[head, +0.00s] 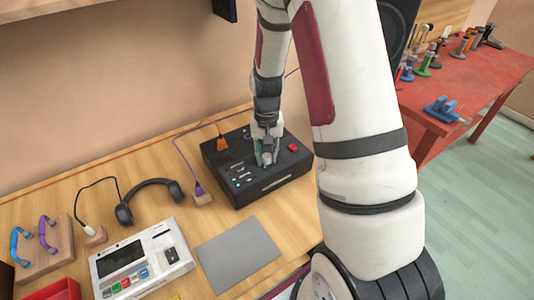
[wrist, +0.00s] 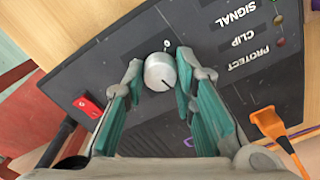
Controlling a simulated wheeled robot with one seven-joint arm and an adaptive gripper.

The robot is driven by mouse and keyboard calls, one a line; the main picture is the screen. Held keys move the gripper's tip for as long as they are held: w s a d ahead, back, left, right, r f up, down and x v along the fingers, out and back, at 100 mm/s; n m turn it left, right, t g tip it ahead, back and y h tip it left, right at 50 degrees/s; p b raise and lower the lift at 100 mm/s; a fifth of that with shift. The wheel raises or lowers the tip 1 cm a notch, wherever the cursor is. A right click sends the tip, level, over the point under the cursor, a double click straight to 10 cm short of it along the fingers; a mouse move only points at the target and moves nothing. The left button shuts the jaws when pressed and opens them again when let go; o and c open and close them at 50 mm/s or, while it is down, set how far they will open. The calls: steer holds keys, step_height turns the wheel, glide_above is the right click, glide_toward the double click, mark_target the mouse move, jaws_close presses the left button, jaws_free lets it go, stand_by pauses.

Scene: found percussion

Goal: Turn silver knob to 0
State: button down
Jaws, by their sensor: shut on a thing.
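The silver knob (wrist: 160,73) sits on the black amplifier box (wrist: 235,75) and shows between my fingertips in the wrist view. A dark pointer line is visible on its face, toward the lower right in that view. My gripper (wrist: 158,80) is shut on the knob, one teal-padded finger on each side.
A red switch (wrist: 88,107) is beside the knob on the box. An orange plug (wrist: 275,125) is at the box's edge. A grey mat (head: 238,255), a white device (head: 140,262) and headphones (head: 148,200) lie on the wooden table.

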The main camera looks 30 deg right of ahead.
mark_target(267, 156)
steer(key=n+p, duration=0.1)
steer(key=n, duration=0.4)
steer(key=shift+r+n, duration=0.1)
steer(key=shift+n, duration=0.2)
steer(key=n+p, duration=0.1)
steer(key=n, duration=0.5)
steer(key=shift+p, duration=0.4)
steer(key=n+p, duration=0.2)
steer(key=n, duration=0.4)
steer(key=shift+n, duration=0.3)
steer(key=n+p, duration=0.1)
steer(key=n, duration=0.4)
steer(key=shift+n, duration=0.4)
steer(key=c, duration=1.3)
jaws_free()
step_height(267, 156, up, 12)
